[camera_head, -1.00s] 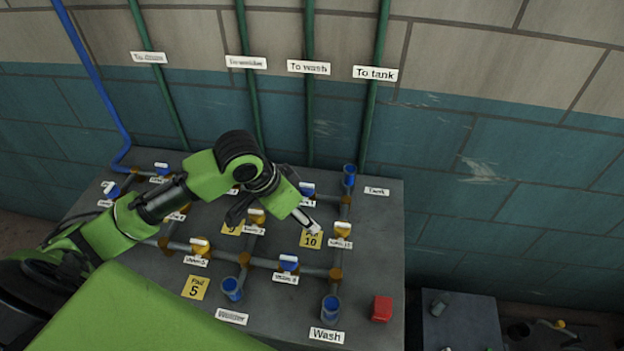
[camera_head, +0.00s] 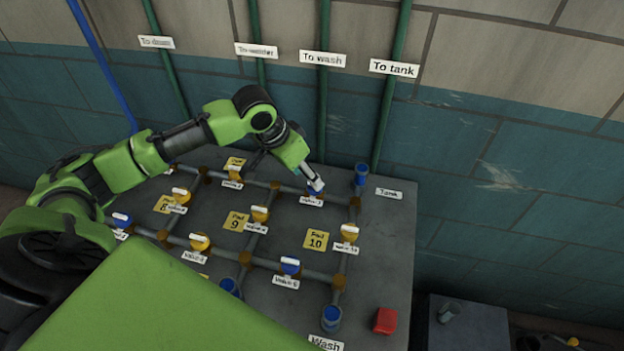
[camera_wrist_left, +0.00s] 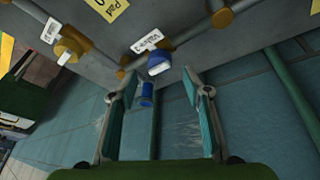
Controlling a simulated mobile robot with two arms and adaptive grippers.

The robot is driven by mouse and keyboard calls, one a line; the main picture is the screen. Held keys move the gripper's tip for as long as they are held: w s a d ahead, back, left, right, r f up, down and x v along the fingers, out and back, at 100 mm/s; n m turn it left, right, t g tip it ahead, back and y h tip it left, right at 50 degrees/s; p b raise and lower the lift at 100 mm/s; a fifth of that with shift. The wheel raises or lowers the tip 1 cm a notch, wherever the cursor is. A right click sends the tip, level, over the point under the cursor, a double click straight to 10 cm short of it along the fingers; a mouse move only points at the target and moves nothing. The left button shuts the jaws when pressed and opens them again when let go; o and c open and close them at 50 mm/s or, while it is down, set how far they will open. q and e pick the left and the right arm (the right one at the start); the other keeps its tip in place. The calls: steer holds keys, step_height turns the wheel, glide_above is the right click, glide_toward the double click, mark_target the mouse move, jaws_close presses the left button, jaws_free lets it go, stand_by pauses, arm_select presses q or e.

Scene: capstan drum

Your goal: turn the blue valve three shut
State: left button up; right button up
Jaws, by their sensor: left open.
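The blue valve three (camera_head: 313,192) sits on the pipe at the back right of the grey bench, with its white label in front of it. My left gripper (camera_head: 316,183) is at the valve in the head view and partly covers it. In the left wrist view, the blue valve (camera_wrist_left: 159,63), with a pale handle, lies just beyond the gap between the fingertips. My left gripper (camera_wrist_left: 160,82) is open there, one finger on each side, with nothing between the pads. Whether it touches the valve I cannot tell. My right gripper is not in view.
A blue cup (camera_head: 361,175) stands right of the valve at the tank line. Yellow valves such as valve 10 (camera_head: 349,231) and another blue valve (camera_head: 289,265) sit on the pipes nearby. A red block (camera_head: 385,320) lies at the front right. Green pipes rise up the wall behind.

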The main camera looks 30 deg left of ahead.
arm_select(q)
steer(key=x, duration=0.5)
steer(key=shift+s, duration=0.1)
steer(key=shift+r, duration=0.1)
steer(key=c, duration=1.1)
